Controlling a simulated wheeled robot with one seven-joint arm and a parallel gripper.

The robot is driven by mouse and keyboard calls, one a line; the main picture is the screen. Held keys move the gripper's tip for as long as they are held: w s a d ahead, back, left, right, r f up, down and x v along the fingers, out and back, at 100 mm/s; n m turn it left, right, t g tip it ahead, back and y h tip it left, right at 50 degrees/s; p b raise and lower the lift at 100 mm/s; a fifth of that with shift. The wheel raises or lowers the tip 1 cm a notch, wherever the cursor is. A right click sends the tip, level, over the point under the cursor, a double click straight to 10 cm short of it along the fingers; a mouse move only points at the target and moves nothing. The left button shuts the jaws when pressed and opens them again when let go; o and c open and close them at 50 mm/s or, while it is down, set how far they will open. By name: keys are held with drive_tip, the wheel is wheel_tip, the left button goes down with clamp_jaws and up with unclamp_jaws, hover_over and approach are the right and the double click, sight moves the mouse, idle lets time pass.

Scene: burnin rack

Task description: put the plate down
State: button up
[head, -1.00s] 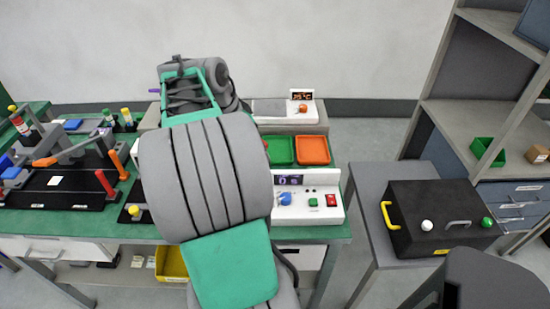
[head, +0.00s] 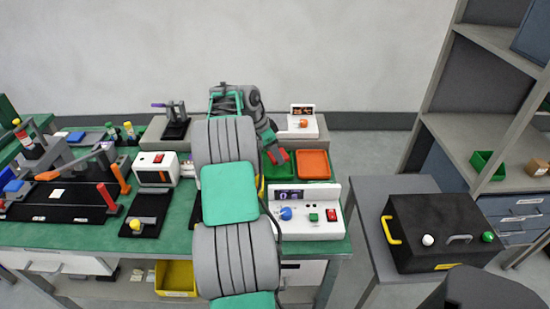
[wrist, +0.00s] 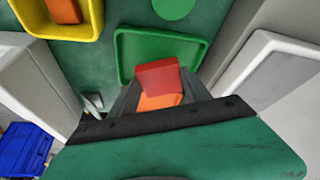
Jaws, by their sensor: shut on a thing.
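My gripper (wrist: 157,100) is shut on a small red plate-like piece (wrist: 160,76), with an orange part showing nearer the palm between the fingers. In the wrist view the red piece is over the near part of a green tray (wrist: 125,48). In the head view the red piece (head: 278,156) shows at the end of my gripper (head: 272,146), at the left side of the green tray (head: 289,168). I cannot tell whether the piece touches the tray floor. The dark green and black body of my gripper hides the near part of the wrist view.
An orange tray (head: 314,165) stands right of the green one. A white control box (head: 310,222) stands in front, and a white unit (head: 302,126) behind. A yellow tray (wrist: 92,25) with an orange block (wrist: 64,10) is close by in the wrist view.

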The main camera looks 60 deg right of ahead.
drive_tip(key=shift+d+f, duration=0.1)
drive_tip(key=shift+f, duration=1.75)
drive_tip(key=o, duration=1.5)
